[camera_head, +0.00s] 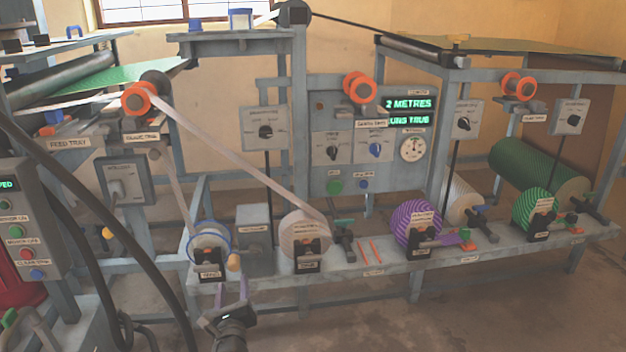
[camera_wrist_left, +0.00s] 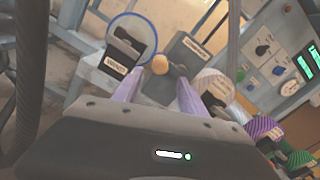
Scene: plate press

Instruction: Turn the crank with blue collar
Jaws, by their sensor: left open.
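The crank with the blue collar (camera_head: 208,245) stands at the left end of the bench, a blue ring around its disc. Its round wooden knob (camera_head: 233,262) sits at the lower right of the ring. In the left wrist view the blue ring (camera_wrist_left: 151,22) is at the top, and the knob (camera_wrist_left: 160,64) shows just beyond and between my fingertips. My left gripper (camera_head: 232,288) is open with purple fingers, below the knob in the head view. It also shows in the left wrist view (camera_wrist_left: 160,82), empty. I cannot tell whether it touches the knob. My right gripper is not in view.
A grey box (camera_head: 254,227) stands right behind the knob. A pale roll (camera_head: 304,234), a purple roll (camera_head: 415,223) and a green roll (camera_head: 536,208) are mounted along the bench to the right. Dark cables (camera_head: 95,195) hang at the left. Floor in front is open.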

